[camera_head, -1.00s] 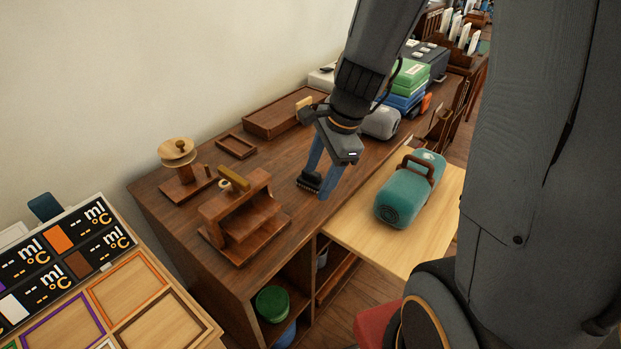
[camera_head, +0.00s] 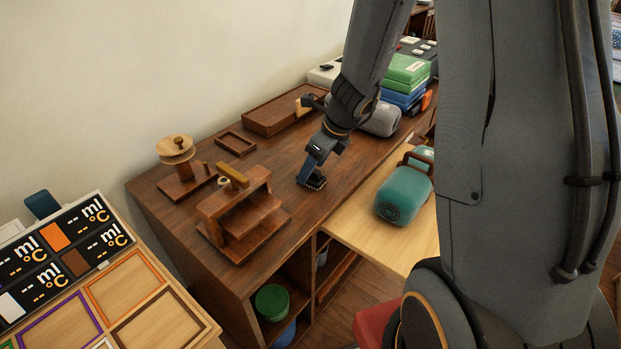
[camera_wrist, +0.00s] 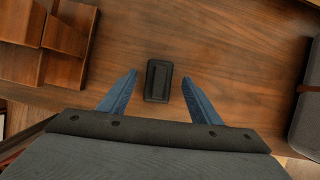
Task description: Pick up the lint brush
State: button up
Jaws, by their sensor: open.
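The lint brush (camera_wrist: 158,80) is a small dark block with a raised rectangular middle, lying on the dark wooden top. In the head view its bristly dark end (camera_head: 316,184) shows just below my gripper (camera_head: 312,172), which hides the rest. My gripper (camera_wrist: 160,78) points down with its two blue fingers apart. In the wrist view the brush lies between the fingertips, with a gap on each side and nothing held.
A wooden stand (camera_head: 240,215) is to the left of the gripper on the dark wooden cabinet top (camera_head: 270,165). A grey rounded case (camera_head: 378,120) is behind, and a teal case (camera_head: 403,195) sits on a lighter board at right. Bare wood surrounds the brush.

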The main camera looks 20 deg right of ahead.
jog(key=shift+x, duration=0.95)
jog(key=shift+s, duration=0.1)
jog(key=c, duration=1.2)
jog(key=shift+r, duration=0.1)
notch_tip(320, 180, up, 10)
jog(key=p, duration=0.3)
jog(key=shift+o, duration=1.4)
jog(key=shift+c, duration=0.5)
